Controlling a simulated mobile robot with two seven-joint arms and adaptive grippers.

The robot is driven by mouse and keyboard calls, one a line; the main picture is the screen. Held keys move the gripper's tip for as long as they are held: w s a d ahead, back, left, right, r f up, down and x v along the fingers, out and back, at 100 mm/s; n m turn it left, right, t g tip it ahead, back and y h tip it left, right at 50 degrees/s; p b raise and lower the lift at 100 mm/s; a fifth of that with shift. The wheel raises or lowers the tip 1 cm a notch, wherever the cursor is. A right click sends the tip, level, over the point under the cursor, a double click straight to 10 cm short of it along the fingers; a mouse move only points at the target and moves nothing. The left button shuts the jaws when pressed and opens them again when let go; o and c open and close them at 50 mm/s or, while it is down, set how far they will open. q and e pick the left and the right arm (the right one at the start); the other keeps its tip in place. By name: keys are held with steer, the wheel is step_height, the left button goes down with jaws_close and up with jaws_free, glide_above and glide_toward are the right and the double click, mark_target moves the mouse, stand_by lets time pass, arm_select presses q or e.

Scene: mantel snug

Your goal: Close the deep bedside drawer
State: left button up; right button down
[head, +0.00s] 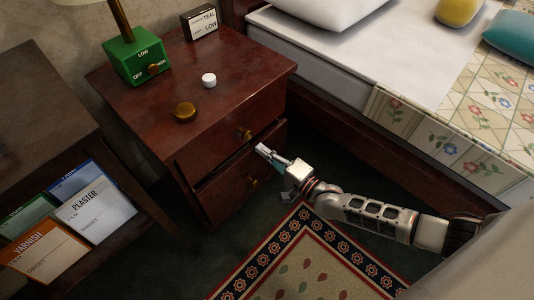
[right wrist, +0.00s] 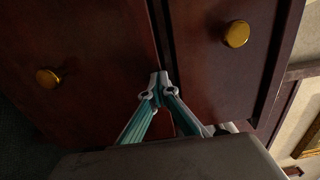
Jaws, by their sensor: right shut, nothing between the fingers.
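The dark red wooden bedside cabinet (head: 235,85) has two drawer fronts with round brass knobs. The deeper lower drawer (head: 226,188) appears slightly out, with a dark gap along its top edge; how far is hard to tell. The upper drawer (head: 215,150) has its knob (head: 244,134) in view. In the right wrist view the lower drawer front (right wrist: 85,50) is at left with its knob (right wrist: 48,78), and the upper drawer front (right wrist: 215,80) is at right. My right gripper (head: 262,150) is shut and empty, its tips (right wrist: 158,80) close to the seam between the drawers; contact is unclear. My left gripper is out of view.
A green lamp base (head: 136,57), a small sign box (head: 199,22), a white cap (head: 209,80) and a brass disc (head: 185,112) stand on the cabinet. The bed (head: 380,60) is at right. A patterned rug (head: 310,262) lies in front. A shelf with cards (head: 97,212) is at left.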

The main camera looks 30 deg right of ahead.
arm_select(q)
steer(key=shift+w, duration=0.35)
arm_select(e)
steer(key=shift+x, duration=0.95)
steer(key=shift+d+r, duration=0.1)
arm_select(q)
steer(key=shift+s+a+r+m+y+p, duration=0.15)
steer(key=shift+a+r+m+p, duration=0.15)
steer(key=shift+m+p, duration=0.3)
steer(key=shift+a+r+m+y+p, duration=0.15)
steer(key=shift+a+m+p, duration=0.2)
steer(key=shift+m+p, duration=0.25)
arm_select(e)
steer(key=v, duration=1.4)
